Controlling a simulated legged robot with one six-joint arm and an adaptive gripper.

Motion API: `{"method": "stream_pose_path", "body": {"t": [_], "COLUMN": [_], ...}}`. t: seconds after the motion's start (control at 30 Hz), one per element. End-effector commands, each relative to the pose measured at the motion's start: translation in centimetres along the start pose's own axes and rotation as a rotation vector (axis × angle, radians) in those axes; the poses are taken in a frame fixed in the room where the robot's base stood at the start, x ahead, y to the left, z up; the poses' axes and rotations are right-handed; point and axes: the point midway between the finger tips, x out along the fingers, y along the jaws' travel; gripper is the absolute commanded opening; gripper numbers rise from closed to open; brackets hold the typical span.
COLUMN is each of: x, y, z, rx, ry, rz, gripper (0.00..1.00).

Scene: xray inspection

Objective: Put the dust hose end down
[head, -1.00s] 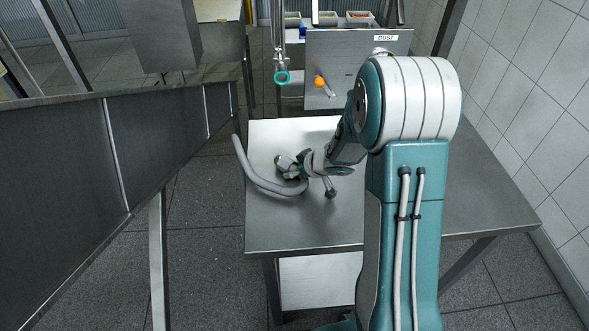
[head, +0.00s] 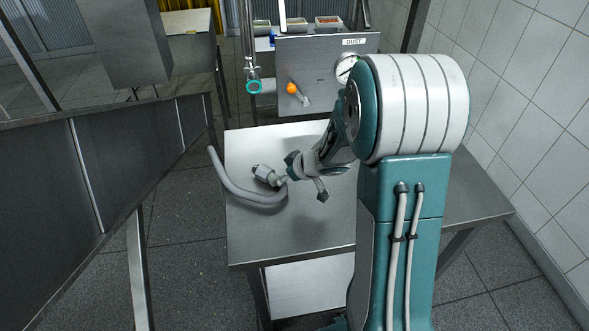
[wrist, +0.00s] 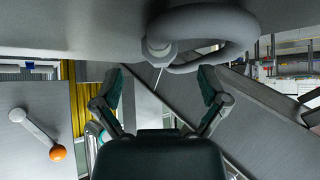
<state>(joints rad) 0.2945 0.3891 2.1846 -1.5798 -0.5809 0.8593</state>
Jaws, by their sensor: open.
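The dust hose (head: 245,193) is grey and curved, and lies at the left side of the steel table (head: 290,240). Its end fitting (head: 265,175) rests on the tabletop, just left of my gripper. My gripper (head: 304,181) is open and empty, with its fingers spread low over the table. In the wrist view, the hose end (wrist: 158,50) and the looped hose (wrist: 228,22) show beyond my open gripper (wrist: 162,80). Nothing sits between the fingers. In the head view, part of the gripper is close to the fitting; I cannot tell whether they touch.
A panel labelled DUST (head: 330,62) stands behind the table, with an orange-knobbed lever (head: 292,88) and a round gauge (head: 346,68). A teal-ringed pipe end (head: 254,86) hangs left of it. A dark barrier (head: 130,150) runs along the left. The front tabletop is clear.

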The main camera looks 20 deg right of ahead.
Motion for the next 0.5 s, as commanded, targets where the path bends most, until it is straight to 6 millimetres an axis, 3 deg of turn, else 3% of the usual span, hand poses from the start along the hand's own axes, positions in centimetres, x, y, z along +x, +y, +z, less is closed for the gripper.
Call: {"method": "stream_pose_path", "body": {"t": [0.2,0.5], "x": [-4.2,-7.0], "y": [0.1,0.1], "z": [0.0,-0.2], "rx": [0.0,-0.003], "ry": [0.0,0.003], "rz": [0.004,0.014], "gripper": [0.93,0.93]}}
